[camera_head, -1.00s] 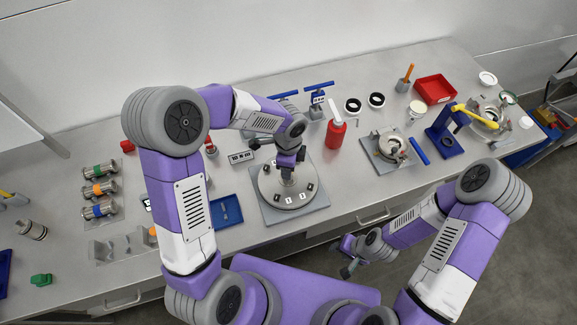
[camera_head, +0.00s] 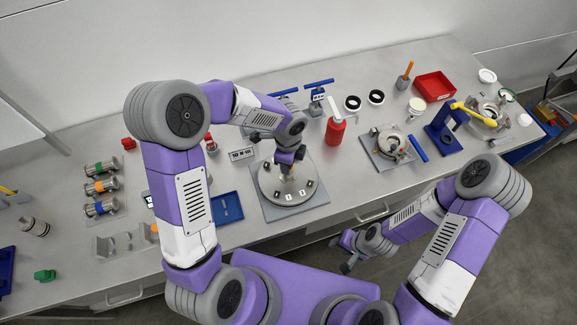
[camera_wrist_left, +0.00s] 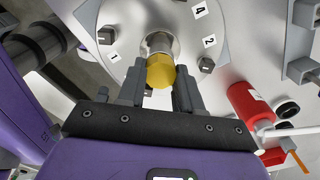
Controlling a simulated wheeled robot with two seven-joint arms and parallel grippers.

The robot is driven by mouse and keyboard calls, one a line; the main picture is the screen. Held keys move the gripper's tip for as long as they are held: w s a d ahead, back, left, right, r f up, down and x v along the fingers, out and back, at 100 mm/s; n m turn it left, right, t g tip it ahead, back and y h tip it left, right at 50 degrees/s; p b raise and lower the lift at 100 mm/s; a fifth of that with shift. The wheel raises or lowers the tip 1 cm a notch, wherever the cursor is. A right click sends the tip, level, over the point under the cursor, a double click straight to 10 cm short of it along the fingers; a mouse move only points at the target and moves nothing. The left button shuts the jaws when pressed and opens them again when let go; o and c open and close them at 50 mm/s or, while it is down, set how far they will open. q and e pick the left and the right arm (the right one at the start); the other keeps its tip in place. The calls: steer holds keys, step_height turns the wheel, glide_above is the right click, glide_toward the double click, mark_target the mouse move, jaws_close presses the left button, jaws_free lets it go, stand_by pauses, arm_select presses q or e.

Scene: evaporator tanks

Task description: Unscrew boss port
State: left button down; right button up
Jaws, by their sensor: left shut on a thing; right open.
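A round metal plate (camera_head: 270,194) with numbered labels and small dark bolts lies on a grey square base (camera_head: 311,203) in the middle of the bench. In the left wrist view, a silver cylindrical boss (camera_wrist_left: 158,42) rises from the plate's centre, with a yellow hexagonal piece (camera_wrist_left: 161,71) at its end. My left gripper (camera_head: 288,168) is over the plate's centre, its fingers (camera_wrist_left: 160,88) shut on the yellow piece. The piece looks in line with the boss; I cannot tell how far it is threaded. My right gripper (camera_head: 343,255) is open and empty, in front of the bench.
A red bottle (camera_head: 335,131) stands right behind the plate. A blue tray (camera_head: 227,208) lies left of it. A fixture with a ring (camera_head: 390,147) is to the right, beside a blue stand (camera_head: 443,138) and a red bin (camera_head: 435,89). Several capped cylinders (camera_head: 100,188) lie at left.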

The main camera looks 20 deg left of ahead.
arm_select(q)
steer(key=n+b, duration=0.1)
steer(key=n, duration=0.1)
steer(key=shift+f+n, duration=0.15)
steer(key=shift+n, duration=0.85)
steer(key=n+b, duration=0.2)
steer(key=n, duration=0.1)
steer(key=shift+n+b, duration=0.4)
steer(key=shift+n, duration=0.6)
